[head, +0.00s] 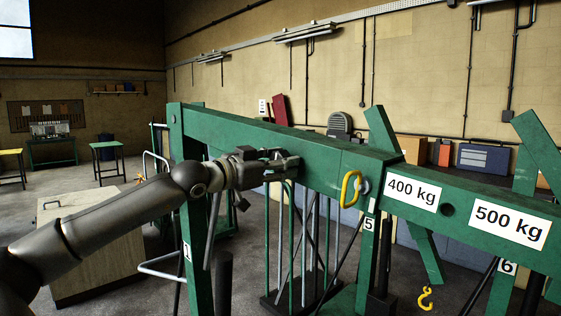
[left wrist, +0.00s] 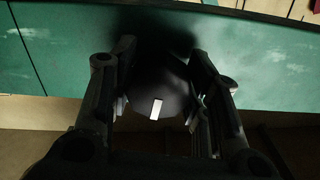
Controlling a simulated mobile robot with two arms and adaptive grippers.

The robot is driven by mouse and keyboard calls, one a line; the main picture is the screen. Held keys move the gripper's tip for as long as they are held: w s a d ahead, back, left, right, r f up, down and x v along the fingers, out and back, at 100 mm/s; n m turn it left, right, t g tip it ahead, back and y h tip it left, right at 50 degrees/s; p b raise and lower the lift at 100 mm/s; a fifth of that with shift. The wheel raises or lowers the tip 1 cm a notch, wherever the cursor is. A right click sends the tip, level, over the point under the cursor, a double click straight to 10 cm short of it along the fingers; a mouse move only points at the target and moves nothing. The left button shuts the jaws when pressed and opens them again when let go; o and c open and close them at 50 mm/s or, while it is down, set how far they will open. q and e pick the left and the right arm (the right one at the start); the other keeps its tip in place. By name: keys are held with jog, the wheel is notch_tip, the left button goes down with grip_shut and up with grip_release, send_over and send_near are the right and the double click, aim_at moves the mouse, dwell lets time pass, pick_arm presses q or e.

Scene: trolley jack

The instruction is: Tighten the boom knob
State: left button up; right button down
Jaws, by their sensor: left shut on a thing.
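The green boom (head: 315,165) runs across the head view, with a 400 kg label (head: 412,188) and a 500 kg label (head: 509,224) on its right part. My left gripper (head: 285,166) is at the boom's near side face. In the left wrist view, its two fingers (left wrist: 160,100) stand on either side of a dark round knob (left wrist: 158,85) with a white mark, against the green boom. The gripper is shut on this knob. In the head view the knob is hidden by the gripper. My right gripper is not in view.
A yellow handle or shackle (head: 346,190) hangs on the boom right of my left gripper. A yellow hook (head: 425,298) hangs lower right. A wooden cabinet (head: 98,250) stands behind my left arm. Upright bars stand below the boom.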

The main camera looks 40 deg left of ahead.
pick_arm(q)
jog(key=shift+f+m, duration=0.2)
jog(key=shift+m, duration=0.1)
jog(key=o, duration=1)
jog(key=shift+r, duration=0.1)
jog(key=shift+o, duration=0.2)
jog(key=shift+r, duration=0.1)
jog(key=s+a, duration=0.1)
jog(key=s, duration=1.1)
